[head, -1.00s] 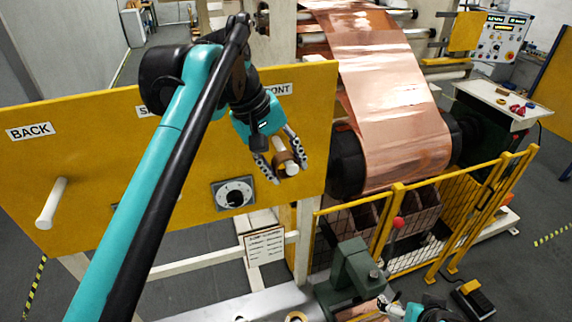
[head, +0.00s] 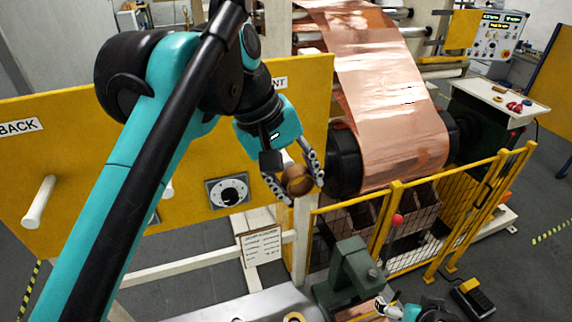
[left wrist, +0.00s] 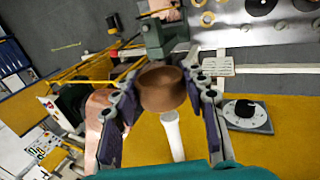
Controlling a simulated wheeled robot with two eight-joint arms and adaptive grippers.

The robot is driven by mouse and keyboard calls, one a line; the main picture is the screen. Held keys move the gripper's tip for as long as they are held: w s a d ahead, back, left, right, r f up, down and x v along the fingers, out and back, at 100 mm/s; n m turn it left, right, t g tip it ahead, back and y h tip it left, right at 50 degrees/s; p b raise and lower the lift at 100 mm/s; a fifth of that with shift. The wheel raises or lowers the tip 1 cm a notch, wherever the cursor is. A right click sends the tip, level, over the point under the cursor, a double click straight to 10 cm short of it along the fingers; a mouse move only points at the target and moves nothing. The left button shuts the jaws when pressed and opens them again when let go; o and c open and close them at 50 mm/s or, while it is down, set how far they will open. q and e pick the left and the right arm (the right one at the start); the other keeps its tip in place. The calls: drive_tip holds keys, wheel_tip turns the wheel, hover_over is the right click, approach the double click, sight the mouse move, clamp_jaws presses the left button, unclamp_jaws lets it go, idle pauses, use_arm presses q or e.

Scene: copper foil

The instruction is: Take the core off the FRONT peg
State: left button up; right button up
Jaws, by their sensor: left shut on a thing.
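The brown core (head: 297,181) is a short ring between the fingers of my left gripper (head: 292,187), which is shut on it. The core also shows in the left wrist view (left wrist: 162,89), between both fingers. The white front peg (left wrist: 173,137) stands out from the yellow board (head: 262,130); its rounded end shows just short of the core, which looks clear of it. In the head view the core and gripper hide most of this peg. The FRONT label is partly hidden by my arm. My right gripper (head: 384,306) is low at the bottom edge, its fingers too small to read.
The back peg (head: 38,202) is bare. A dial (head: 228,191) sits on the board left of the core. A yellow guard fence (head: 400,215) and the copper roll (head: 400,150) stand to the right. A green machine (head: 350,272) stands below on the bench.

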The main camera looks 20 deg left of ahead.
use_arm(q)
drive_tip(key=s+d, duration=0.7)
drive_tip(key=s, duration=0.3)
drive_tip(key=s+d+r, duration=0.1)
drive_tip(key=s+d, duration=0.5)
drive_tip(key=s, duration=0.4)
drive_tip(key=shift+d+p, duration=0.35)
drive_tip(key=shift+p, duration=0.05)
idle(0.5)
